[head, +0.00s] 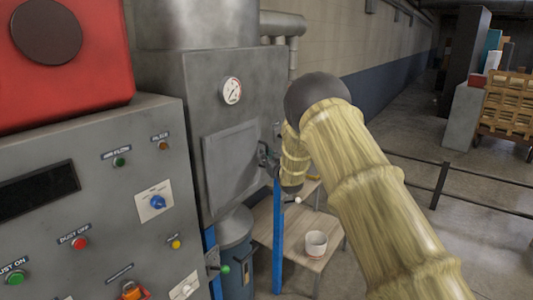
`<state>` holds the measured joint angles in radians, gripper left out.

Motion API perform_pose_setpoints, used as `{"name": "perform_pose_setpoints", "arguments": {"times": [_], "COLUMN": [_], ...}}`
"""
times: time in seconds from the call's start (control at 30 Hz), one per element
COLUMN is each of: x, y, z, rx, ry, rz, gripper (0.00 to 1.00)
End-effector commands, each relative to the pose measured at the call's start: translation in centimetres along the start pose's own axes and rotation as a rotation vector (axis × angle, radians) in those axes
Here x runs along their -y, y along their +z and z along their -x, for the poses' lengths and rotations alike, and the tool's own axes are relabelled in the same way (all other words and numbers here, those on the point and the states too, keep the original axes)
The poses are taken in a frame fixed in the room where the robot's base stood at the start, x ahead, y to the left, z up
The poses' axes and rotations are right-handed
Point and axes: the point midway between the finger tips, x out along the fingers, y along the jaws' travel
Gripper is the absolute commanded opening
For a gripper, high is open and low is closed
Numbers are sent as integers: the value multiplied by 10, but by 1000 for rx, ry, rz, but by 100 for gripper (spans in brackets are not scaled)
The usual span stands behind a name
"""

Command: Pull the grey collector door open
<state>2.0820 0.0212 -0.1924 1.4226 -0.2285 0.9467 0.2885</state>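The grey collector door (231,161) is a square panel on the front of the grey collector housing (270,88). It looks closed, lying flush with the housing as far as I can see. Small dark parts show at its right edge. I cannot separate the door's handle from my gripper (268,157) there. My arm, in a pale yellow sleeve with a dark joint, comes from the lower right and bends down beside the door's right edge. The arm hides part of that area, and whether the fingers are open or shut is unclear.
A grey control panel (85,205) with buttons and a red box (70,60) fill the left. Below the door are a blue drum (237,262), blue posts and a low wooden table (300,232) with a white cup (316,244). A dark railing (440,185) crosses the right.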

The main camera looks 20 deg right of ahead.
Motion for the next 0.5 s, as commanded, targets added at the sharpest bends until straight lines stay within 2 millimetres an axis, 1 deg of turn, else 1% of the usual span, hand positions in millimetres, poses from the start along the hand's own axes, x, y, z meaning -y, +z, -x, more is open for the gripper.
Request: {"name": "perform_pose_setpoints", "arguments": {"times": [0.03, 0.2, 0.5], "x": [0, 0, 0], "y": [-2, 0, 0], "z": [-4, -11, -12], "rx": [0, 0, 0], "ry": [0, 0, 0], "rz": [1, 1, 0], "gripper": [21, 21, 21]}}
